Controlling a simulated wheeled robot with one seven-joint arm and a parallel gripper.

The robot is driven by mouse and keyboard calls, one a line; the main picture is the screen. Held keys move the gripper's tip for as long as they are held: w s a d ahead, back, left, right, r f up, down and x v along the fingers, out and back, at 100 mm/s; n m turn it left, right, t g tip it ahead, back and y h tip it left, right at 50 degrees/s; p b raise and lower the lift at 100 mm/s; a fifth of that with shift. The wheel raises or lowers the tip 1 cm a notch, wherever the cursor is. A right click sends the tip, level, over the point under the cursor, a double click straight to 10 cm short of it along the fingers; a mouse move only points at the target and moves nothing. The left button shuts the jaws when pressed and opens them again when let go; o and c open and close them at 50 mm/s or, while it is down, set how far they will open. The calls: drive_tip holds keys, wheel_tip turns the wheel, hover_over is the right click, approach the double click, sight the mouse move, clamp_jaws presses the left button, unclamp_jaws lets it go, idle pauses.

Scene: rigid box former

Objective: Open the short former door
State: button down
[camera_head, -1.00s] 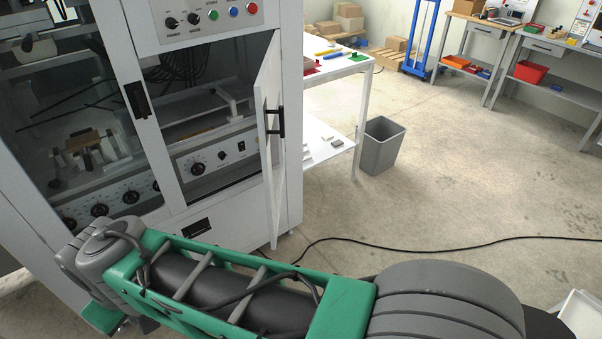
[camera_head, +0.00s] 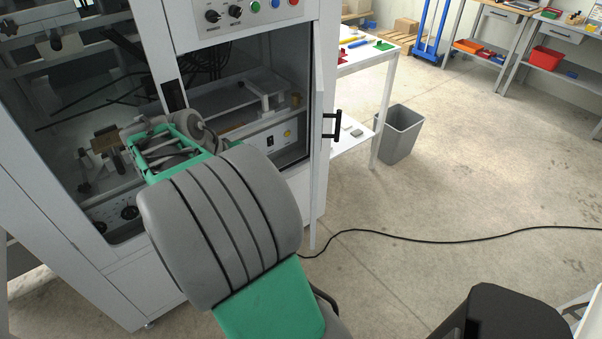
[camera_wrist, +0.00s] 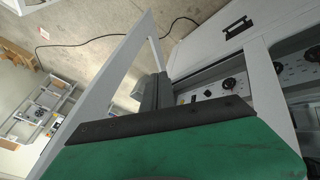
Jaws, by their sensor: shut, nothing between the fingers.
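The short former door (camera_head: 324,75) stands open and is seen almost edge-on at the right side of the cabinet in the head view. Its black handle (camera_head: 337,125) sticks out to the right. In the wrist view the door (camera_wrist: 105,80) is a pale framed panel left of the fingers. My gripper (camera_wrist: 158,82) shows in the wrist view as dark fingers, shut and empty, between the door and the cabinet front; contact with the door cannot be told.
The cabinet (camera_head: 140,295) has a glazed left door with a black handle (camera_head: 174,95). Inside is a panel with knobs (camera_head: 270,141). A white table (camera_head: 375,55) and grey bin (camera_head: 399,135) stand to the right. A black cable (camera_head: 440,238) crosses otherwise clear floor.

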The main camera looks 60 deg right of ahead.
drive_tip(key=s+d+f+m+g+p, duration=0.1)
drive_tip(key=s+d+f+m+p, duration=0.1)
drive_tip(key=s+d+f, duration=0.5)
drive_tip(key=s+d, duration=0.3)
drive_tip(key=d, duration=0.1)
drive_tip(key=shift+f+g, duration=0.2)
drive_tip(key=shift+g, duration=0.2)
drive_tip(key=shift+s, duration=0.15)
